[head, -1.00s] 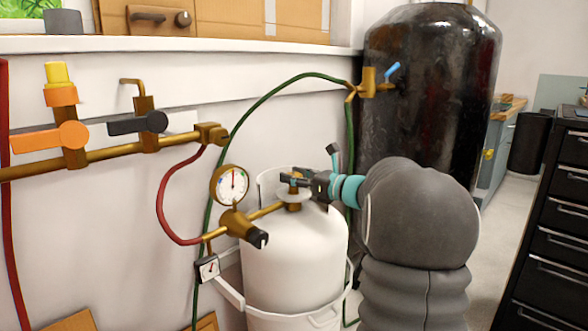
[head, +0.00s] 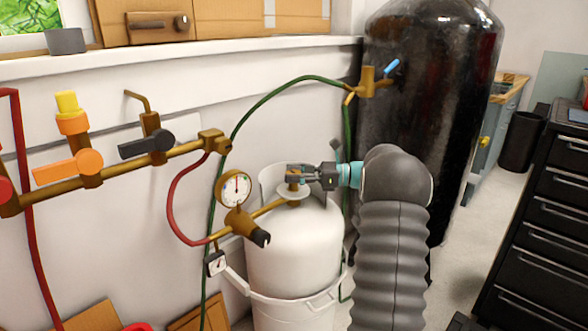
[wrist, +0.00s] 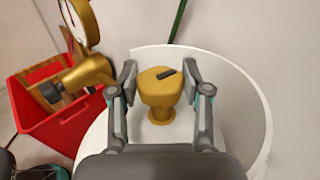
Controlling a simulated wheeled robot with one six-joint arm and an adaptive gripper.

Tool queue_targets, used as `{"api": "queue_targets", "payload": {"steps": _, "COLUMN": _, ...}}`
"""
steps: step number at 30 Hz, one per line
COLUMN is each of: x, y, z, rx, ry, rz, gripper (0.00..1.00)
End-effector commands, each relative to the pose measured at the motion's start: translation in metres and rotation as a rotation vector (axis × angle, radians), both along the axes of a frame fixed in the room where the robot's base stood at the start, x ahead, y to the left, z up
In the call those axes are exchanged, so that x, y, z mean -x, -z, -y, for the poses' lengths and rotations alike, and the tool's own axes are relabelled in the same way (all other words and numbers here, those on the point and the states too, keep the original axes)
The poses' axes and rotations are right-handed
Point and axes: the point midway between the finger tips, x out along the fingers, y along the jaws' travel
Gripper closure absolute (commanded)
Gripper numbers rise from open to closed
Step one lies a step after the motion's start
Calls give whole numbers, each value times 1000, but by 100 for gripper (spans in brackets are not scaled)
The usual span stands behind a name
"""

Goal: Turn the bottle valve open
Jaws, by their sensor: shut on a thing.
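The white bottle (head: 290,245) stands upright against the wall, with its brass valve (head: 293,178) on top. In the wrist view the brass valve head (wrist: 160,88) has a small dark bar on its top. My gripper (head: 300,176) reaches in from the right at the height of the valve. The fingers and wrist hide part of the valve in the head view.
A pressure gauge (head: 235,189) and brass regulator (head: 240,226) sit left of the valve. A brass pipe with orange (head: 85,162) and black (head: 150,140) handles runs along the wall. A large black tank (head: 430,100) stands behind. A red crate (wrist: 60,115) lies lower left.

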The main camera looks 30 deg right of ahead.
Motion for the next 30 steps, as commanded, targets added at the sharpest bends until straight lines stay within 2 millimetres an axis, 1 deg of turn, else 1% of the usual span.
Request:
{"api": "queue_targets", "payload": {"steps": 11, "x": 0, "y": 0, "z": 0, "rx": 0, "ry": -6, "rz": 1, "gripper": 87}}
{"api": "queue_targets", "payload": {"steps": 12, "x": 0, "y": 0, "z": -1, "rx": 0, "ry": -6, "rz": 1, "gripper": 50}}
{"api": "queue_targets", "payload": {"steps": 15, "x": 0, "y": 0, "z": -1, "rx": 0, "ry": -6, "rz": 1, "gripper": 26}}
{"api": "queue_targets", "payload": {"steps": 25, "x": 0, "y": 0, "z": 0, "rx": 0, "ry": -5, "rz": 1, "gripper": 26}}
{"api": "queue_targets", "payload": {"steps": 28, "x": 3, "y": 0, "z": 6, "rx": 0, "ry": -4, "rz": 1, "gripper": 26}}
{"api": "queue_targets", "payload": {"steps": 30, "x": 7, "y": 0, "z": 14, "rx": 0, "ry": -4, "rz": 1, "gripper": 26}}
